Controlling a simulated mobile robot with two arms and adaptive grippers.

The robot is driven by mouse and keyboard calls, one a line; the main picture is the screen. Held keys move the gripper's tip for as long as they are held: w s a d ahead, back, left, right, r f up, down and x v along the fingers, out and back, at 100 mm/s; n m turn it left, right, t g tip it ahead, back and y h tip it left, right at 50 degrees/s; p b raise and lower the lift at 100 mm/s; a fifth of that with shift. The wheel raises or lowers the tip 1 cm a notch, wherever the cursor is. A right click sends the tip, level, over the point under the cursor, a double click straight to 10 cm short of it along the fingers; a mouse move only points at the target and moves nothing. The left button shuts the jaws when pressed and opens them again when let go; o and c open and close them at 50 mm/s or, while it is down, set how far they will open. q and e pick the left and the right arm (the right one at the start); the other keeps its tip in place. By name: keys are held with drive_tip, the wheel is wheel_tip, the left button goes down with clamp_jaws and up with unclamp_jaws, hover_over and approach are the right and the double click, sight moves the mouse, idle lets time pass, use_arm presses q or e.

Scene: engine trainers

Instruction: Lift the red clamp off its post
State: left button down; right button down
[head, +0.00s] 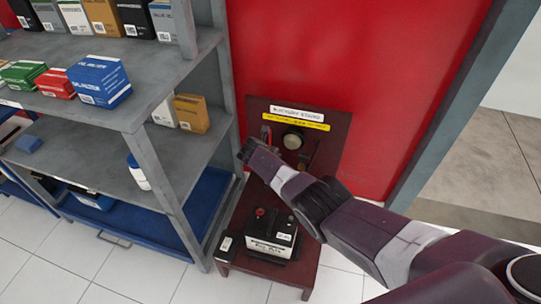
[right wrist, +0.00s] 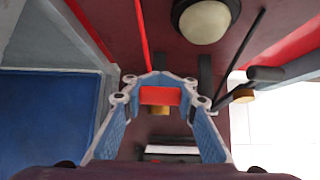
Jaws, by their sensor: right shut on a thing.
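My right gripper (head: 247,152) reaches in from the right to the left side of the dark red battery stand. In the right wrist view its fingers (right wrist: 160,90) are closed on the red clamp (right wrist: 160,96). A red cable (right wrist: 142,40) runs up from behind the clamp. A brass piece (right wrist: 159,111) shows just below the clamp; whether they touch I cannot tell. In the head view the clamp is mostly hidden by the gripper. My left gripper is not in view.
A black-and-white battery (head: 272,234) with a red terminal sits on the stand's base. A round lamp-like fitting (head: 292,140) and a black clamp (right wrist: 265,74) with brass are on the back panel. Grey shelving (head: 150,125) with boxes stands close on the left.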

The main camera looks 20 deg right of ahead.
drive_tip(key=shift+s+a+f, duration=0.15)
drive_tip(key=shift+s+f, duration=0.25)
drive_tip(key=shift+f, duration=0.05)
idle(0.5)
drive_tip(key=c, duration=1.8)
unclamp_jaws()
drive_tip(key=shift+w, duration=0.15)
drive_tip(key=shift+o, duration=0.2)
drive_tip(key=v, duration=1.2)
drive_tip(key=shift+r, duration=0.2)
drive_tip(key=shift+w, duration=0.2)
drive_tip(key=shift+c, duration=0.3)
